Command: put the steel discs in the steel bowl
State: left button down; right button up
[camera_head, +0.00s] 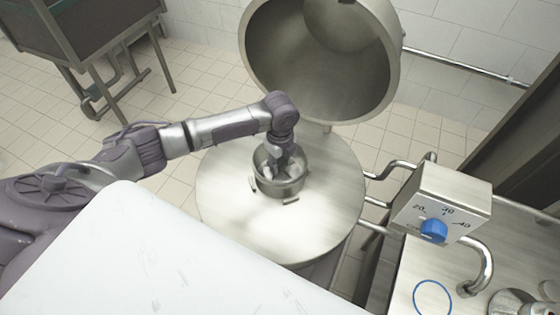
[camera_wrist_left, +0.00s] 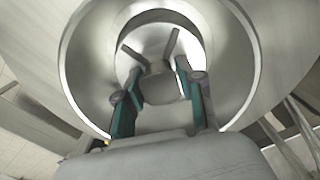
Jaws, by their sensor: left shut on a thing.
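The steel bowl (camera_head: 282,187) is a round metal vessel on the flat steel top of a drum-shaped machine. My left gripper (camera_head: 277,166) reaches down into its mouth from above. In the left wrist view, the gripper (camera_wrist_left: 158,70) is shut on a grey rounded steel piece, which looks like a steel disc (camera_wrist_left: 161,90), between its teal-padded fingers. The bowl's round wall (camera_wrist_left: 235,60) surrounds the fingers there. Whether the disc touches the bowl's floor cannot be told. Other discs cannot be made out. My right gripper is not in view.
The round steel top (camera_head: 225,205) is clear around the bowl. A large lid (camera_head: 385,60) stands open behind it. A control box (camera_head: 460,195) with a blue knob and pipes is at the right. A dark cart (camera_head: 90,45) stands at the back left.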

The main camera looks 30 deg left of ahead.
aim_at(280, 161)
pick_arm(q)
jog(key=c, duration=0.7)
grip_release()
notch_tip(280, 161, up, 12)
jog(key=shift+r+b, duration=0.15)
jog(key=shift+b, duration=0.55)
jog(key=shift+s, duration=0.1)
